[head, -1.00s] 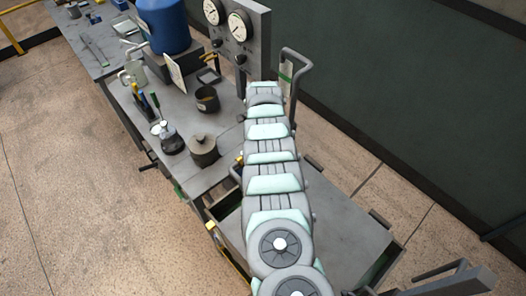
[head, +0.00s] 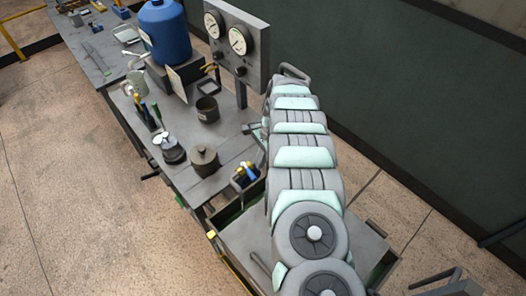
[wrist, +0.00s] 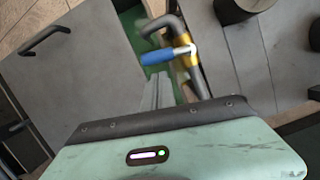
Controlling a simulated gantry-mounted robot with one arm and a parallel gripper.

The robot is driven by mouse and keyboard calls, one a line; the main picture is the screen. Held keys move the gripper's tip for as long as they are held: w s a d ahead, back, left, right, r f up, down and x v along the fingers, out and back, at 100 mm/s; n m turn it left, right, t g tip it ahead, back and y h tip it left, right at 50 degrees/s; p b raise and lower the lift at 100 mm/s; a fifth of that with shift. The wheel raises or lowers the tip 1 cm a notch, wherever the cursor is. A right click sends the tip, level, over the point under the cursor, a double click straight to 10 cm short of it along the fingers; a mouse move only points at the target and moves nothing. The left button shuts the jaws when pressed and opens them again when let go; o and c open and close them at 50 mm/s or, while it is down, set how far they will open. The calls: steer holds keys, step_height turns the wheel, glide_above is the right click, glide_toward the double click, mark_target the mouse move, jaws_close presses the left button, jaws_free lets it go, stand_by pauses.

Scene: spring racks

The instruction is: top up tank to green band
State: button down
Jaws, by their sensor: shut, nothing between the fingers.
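A pipe valve with a blue lever and brass fitting stands in front of my gripper in the wrist view; its blue lever (wrist: 165,56) points left from the dark bent pipe (wrist: 193,68). The valve (head: 244,174) also shows beside my arm in the head view. My gripper (wrist: 157,82) is shut and empty, its grey fingertips just below the lever in the picture; I cannot tell whether they touch it. My arm hides the gripper in the head view. No green level band is visible now.
A gauge panel (head: 262,50) stands behind. A grey lid with a dark handle (wrist: 45,40) lies left in the wrist view.

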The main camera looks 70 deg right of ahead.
mark_target(249, 172)
steer(key=shift+x, duration=1.75)
